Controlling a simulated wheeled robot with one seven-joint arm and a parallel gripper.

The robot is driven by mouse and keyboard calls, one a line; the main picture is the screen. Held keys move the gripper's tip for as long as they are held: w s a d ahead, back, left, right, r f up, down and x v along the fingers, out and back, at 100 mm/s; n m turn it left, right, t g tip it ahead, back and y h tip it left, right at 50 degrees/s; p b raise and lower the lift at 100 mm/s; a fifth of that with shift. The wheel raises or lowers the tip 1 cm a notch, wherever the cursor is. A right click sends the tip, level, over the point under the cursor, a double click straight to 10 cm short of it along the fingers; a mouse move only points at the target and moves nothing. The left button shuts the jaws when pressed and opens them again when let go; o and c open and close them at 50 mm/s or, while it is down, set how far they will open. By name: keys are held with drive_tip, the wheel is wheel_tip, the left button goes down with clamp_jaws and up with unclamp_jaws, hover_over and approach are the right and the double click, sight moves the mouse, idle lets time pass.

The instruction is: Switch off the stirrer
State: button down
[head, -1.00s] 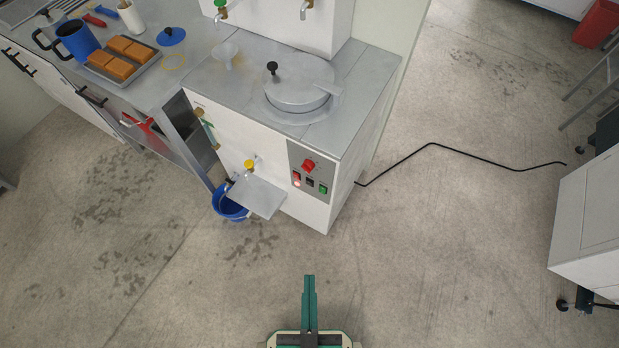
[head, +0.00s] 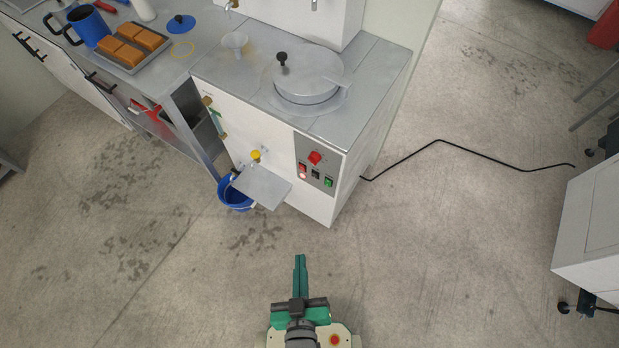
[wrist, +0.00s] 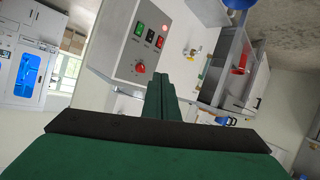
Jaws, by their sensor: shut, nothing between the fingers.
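The white machine (head: 265,150) has a grey control panel (head: 323,180) on its front. The panel carries a red knob (head: 315,157), a lit red switch (head: 302,174), a black switch (head: 316,175) and a green switch (head: 328,182). The same panel shows in the wrist view, turned over, with the red knob (wrist: 140,68), green switch (wrist: 139,28), black switch (wrist: 150,35) and lit red switch (wrist: 163,27). Which control belongs to the stirrer I cannot tell. My gripper (head: 299,258) is shut and empty, apart from the panel, in front of the machine. It also shows in the wrist view (wrist: 161,80).
A grey shelf (head: 262,187) juts from the machine's front, left of the panel, above a blue bucket (head: 236,194). A lidded round pan (head: 306,80) sits on top. A black cable (head: 440,141) crosses the floor at right. The floor before the machine is clear.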

drive_tip(key=w+a+f+n+g+h, duration=0.1)
drive_tip(key=w+a+f+n+g, duration=0.15)
drive_tip(key=w+f, duration=0.3)
drive_tip(key=w+a+f+n+g+h, duration=0.1)
drive_tip(key=w+f+n, duration=0.3)
drive_tip(key=w, duration=0.2)
drive_tip(key=w+a+r+n+g+h, duration=0.1)
drive_tip(key=w+r+n+h, duration=0.1)
drive_tip(key=w, duration=0.7)
drive_tip(key=shift+w+a+r+g+h, duration=0.2)
drive_tip(key=shift+r+g+h, duration=0.15)
drive_tip(key=shift+h, duration=0.45)
drive_tip(key=shift+f, duration=0.1)
approach(314, 175)
drive_tip(key=x, duration=0.5)
drive_tip(key=shift+s+a+f, duration=0.1)
drive_tip(key=shift+s+f, duration=0.15)
drive_tip(key=shift+s, duration=0.05)
drive_tip(key=shift+w, duration=0.4)
drive_tip(key=shift+r, duration=0.1)
